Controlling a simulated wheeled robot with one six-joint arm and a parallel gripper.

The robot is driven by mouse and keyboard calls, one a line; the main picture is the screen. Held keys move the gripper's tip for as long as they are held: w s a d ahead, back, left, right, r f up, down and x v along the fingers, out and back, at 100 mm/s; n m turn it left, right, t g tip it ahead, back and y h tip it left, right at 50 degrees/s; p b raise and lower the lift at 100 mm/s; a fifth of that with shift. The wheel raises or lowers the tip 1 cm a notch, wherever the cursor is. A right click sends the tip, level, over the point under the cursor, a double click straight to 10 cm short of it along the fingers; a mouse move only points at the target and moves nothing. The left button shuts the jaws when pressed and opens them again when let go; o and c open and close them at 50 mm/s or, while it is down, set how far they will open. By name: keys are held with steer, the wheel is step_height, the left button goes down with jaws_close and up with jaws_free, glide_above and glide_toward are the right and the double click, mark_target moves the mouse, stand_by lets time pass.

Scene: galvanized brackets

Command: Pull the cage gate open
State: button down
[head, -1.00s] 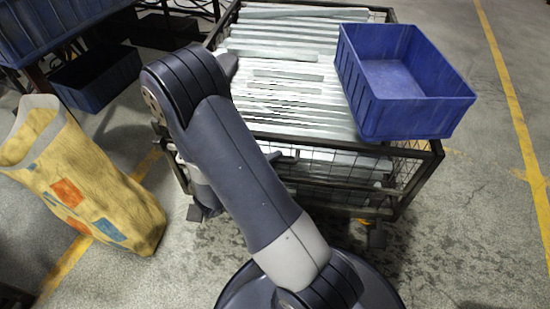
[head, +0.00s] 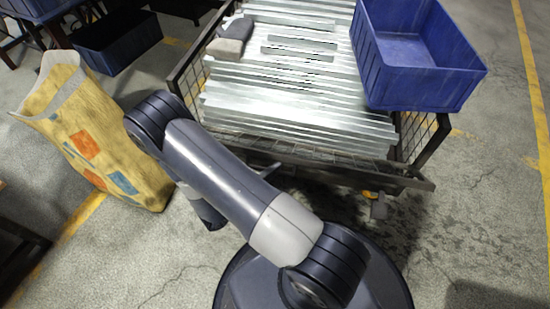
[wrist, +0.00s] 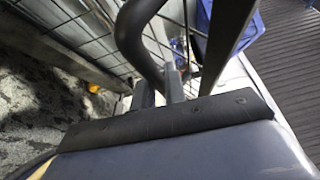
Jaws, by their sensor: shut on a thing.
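The cage (head: 188,75) is a dark metal frame with mesh sides, loaded with galvanized brackets. Its front gate (head: 398,180) is tilted outward and down toward me, with a gap between its top rail and the brackets. In the wrist view, a dark curved handle (wrist: 138,35) rises in front of my gripper (wrist: 160,92), and wire mesh (wrist: 70,22) shows beyond it. My gripper is shut on the handle; the exact contact is partly hidden. In the head view my arm covers most of the gripper and the gate's left part.
A blue bin (head: 425,85) sits on the brackets (head: 290,90) at right, and grey lumps (head: 232,38) lie at the back left. A yellow sack (head: 95,145) stands on the floor at left. A dark bin (head: 118,42) is behind it. Floor to the right is clear.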

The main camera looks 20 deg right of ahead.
step_height(320, 180, down, 11)
steer(key=m+h+b, duration=0.4)
steer(key=h+b, duration=0.1)
steer(key=b, duration=0.1)
steer(key=shift+s+a+f+m+g, duration=0.15)
steer(key=shift+s+a+m+g, duration=0.15)
steer(key=shift+s+m+g, duration=0.1)
steer(key=c, duration=1.5)
jaws_free()
steer(key=shift+o, duration=0.2)
step_height(320, 180, up, 10)
steer(key=p, duration=0.7)
